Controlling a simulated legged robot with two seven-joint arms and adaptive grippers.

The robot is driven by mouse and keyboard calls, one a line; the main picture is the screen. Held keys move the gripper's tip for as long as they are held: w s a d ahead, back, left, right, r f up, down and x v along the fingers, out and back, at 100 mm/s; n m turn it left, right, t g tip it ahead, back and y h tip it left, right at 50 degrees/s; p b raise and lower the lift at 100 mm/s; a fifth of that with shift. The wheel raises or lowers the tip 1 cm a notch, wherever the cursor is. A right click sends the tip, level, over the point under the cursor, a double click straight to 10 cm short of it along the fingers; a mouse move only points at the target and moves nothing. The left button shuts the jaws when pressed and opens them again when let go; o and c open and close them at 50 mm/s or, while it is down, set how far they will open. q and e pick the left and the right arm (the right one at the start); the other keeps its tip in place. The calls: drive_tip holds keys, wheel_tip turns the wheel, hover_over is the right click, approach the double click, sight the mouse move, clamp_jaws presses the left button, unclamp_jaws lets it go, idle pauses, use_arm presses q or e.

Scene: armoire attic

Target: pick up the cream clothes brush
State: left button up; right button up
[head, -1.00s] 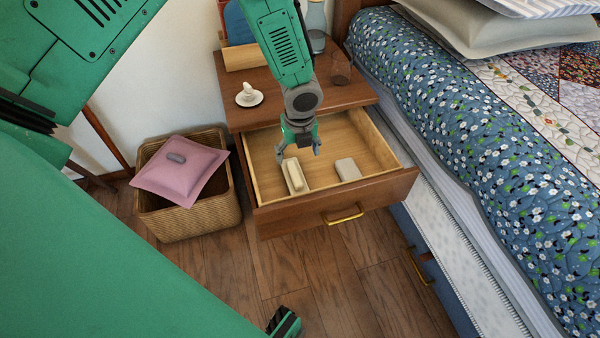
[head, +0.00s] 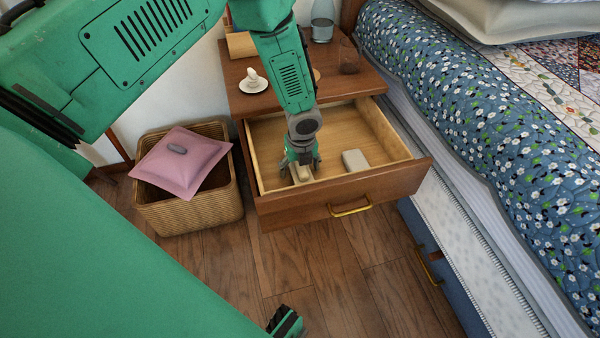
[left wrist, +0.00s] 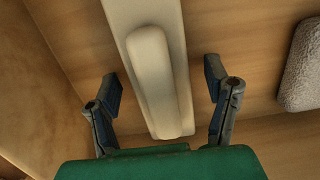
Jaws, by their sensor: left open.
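The cream clothes brush (head: 304,175) lies in the open drawer near its front left, partly hidden by my left gripper (head: 300,169). In the left wrist view the brush (left wrist: 158,85) is a long pale block with a raised, rounded handle on top. My left gripper (left wrist: 162,88) is open above it, one finger on each side. Gaps show between the fingers and the brush, and nothing is gripped.
A grey-beige block (head: 355,160) lies to the right in the drawer (head: 400,180). A basket (head: 190,212) with a pink cushion (head: 180,165) is left; the bed (head: 480,130) is right.

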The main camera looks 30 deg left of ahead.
use_arm(q)
drive_tip(key=shift+r, duration=0.15)
drive_tip(key=c, duration=1.3)
drive_tip(key=shift+c, duration=0.2)
drive_tip(key=shift+r, duration=0.1)
wheel_tip(320, 180, up, 10)
drive_tip(key=p, duration=0.4)
drive_tip(key=shift+o, duration=1.1)
